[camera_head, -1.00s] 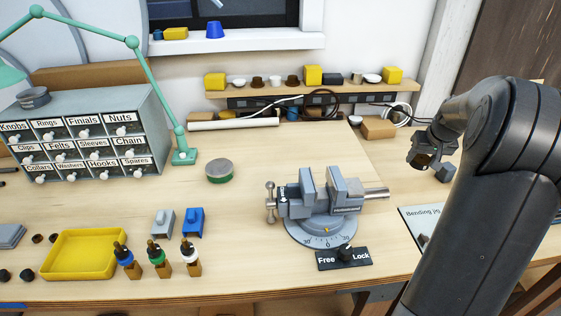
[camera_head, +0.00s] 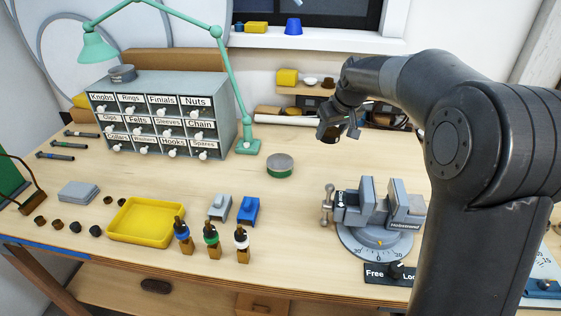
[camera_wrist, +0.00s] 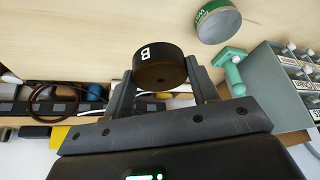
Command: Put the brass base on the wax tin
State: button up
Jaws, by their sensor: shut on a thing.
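My gripper (camera_head: 333,132) is shut on the brass base (camera_wrist: 160,68), a short dark round piece with a white letter B on its side and a brownish face with a small hole. The base sits between both fingers in the wrist view. The wax tin (camera_head: 280,166) is a low round tin with a grey lid and green side, standing on the bench left of my gripper in the head view. It also shows in the wrist view (camera_wrist: 217,22), upper right of the base and apart from it. The lid top looks bare.
The labelled drawer cabinet (camera_head: 160,115) and green lamp (camera_head: 246,146) stand left of the tin. The grey vise (camera_head: 375,218) stands right and nearer. The bench around the tin is clear.

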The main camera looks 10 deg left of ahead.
jog(key=a, duration=0.4)
send_over(279, 159)
jog(key=s, duration=0.1)
jog(key=shift+n, duration=0.3)
jog(key=f, duration=0.4)
jog(key=d+f, duration=0.1)
jog(key=f, duration=0.1)
jog(key=shift+s+f, duration=0.15)
jog(key=shift+f, duration=0.05)
jog(key=shift+a+f, duration=0.15)
jog(key=shift+f, duration=1.9)
jog(key=shift+f, duration=0.15)
jog(key=o, duration=1.2)
